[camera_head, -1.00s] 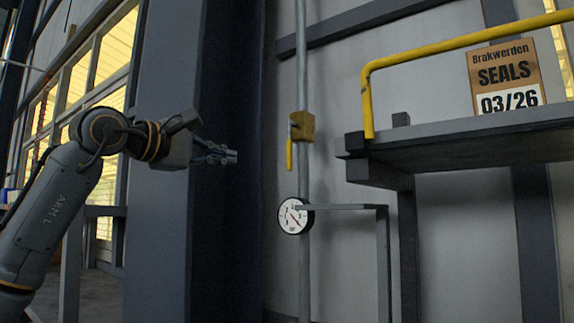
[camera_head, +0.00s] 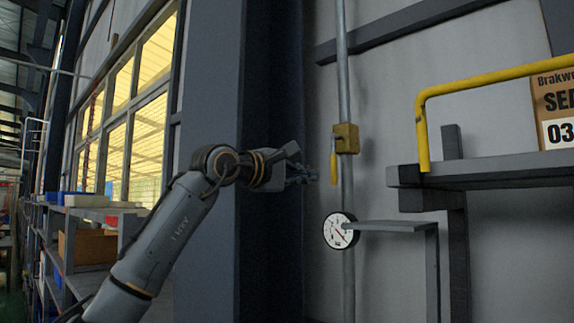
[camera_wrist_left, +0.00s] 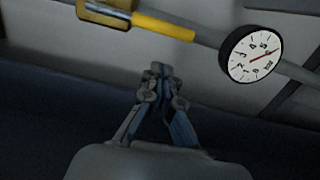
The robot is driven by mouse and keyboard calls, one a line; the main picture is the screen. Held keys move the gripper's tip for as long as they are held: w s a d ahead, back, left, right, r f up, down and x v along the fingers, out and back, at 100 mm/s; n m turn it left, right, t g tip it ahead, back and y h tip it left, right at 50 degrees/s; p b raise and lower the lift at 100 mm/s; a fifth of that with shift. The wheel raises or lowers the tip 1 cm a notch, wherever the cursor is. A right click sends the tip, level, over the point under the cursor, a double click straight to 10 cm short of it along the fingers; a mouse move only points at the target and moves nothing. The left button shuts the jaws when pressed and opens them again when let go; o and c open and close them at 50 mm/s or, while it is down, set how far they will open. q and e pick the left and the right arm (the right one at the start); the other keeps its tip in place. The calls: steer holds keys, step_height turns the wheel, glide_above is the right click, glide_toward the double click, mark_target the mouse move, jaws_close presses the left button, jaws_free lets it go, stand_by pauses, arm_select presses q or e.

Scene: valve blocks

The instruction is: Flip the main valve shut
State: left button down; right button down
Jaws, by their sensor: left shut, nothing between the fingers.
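The main valve is a yellow block (camera_head: 347,138) on a vertical grey pipe. Its yellow lever (camera_head: 333,168) hangs straight down along the left side of the pipe. In the left wrist view the valve block (camera_wrist_left: 108,10) is at the top edge and the lever (camera_wrist_left: 163,26) points right from it. My left gripper (camera_head: 312,176) is shut and empty, just left of the lever in the head view. In the left wrist view the closed fingertips (camera_wrist_left: 157,70) appear below the lever, with a visible gap. My right gripper is in no view.
A round white gauge (camera_head: 340,230) sits on the pipe below the valve. A grey bracket (camera_head: 390,226) stands right of it. A yellow rail (camera_head: 490,78) and a grey platform (camera_head: 490,172) are at the right. A dark column (camera_head: 268,120) stands behind my left arm.

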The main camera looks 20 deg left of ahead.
arm_select(q)
steer(key=d, duration=0.2)
steer(key=shift+s+d, duration=0.3)
steer(key=shift+s, duration=0.1)
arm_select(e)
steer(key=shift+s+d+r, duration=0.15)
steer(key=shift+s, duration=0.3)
arm_select(q)
steer(key=shift+w, duration=0.1)
steer(key=shift+p, duration=0.3)
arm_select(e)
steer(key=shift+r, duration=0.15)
